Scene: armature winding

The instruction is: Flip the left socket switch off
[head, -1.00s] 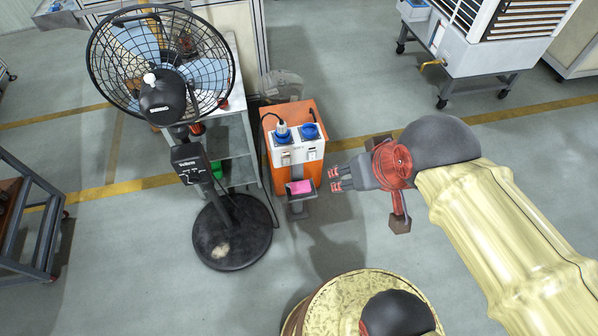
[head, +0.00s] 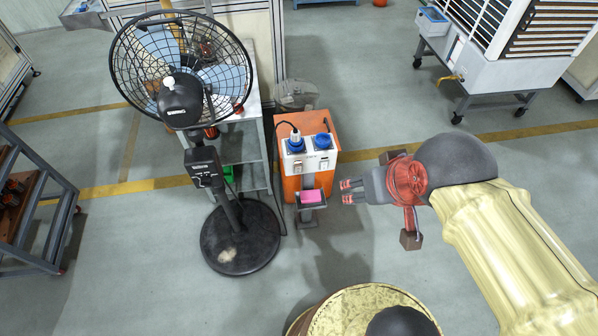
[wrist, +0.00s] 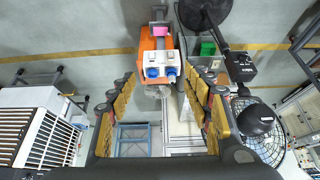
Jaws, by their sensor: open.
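An orange socket box (head: 292,187) with a white sloped panel stands on the floor near the middle of the head view. The panel carries two blue sockets side by side. The left socket (head: 296,146) has a plug with a dark cable in it; the right socket (head: 322,141) is empty. The left switch (head: 298,166) is a small pale part below the left socket; its position is too small to tell. My gripper (head: 346,191) is open and empty, right of the box and apart from it. In the wrist view the box (wrist: 146,40) appears upside down beyond the spread fingers.
A pink block (head: 312,197) sits on a small stand before the box. A black pedestal fan (head: 240,236) stands close on the left, before a grey shelf. A white cooler on a wheeled cart (head: 490,88) is at upper right.

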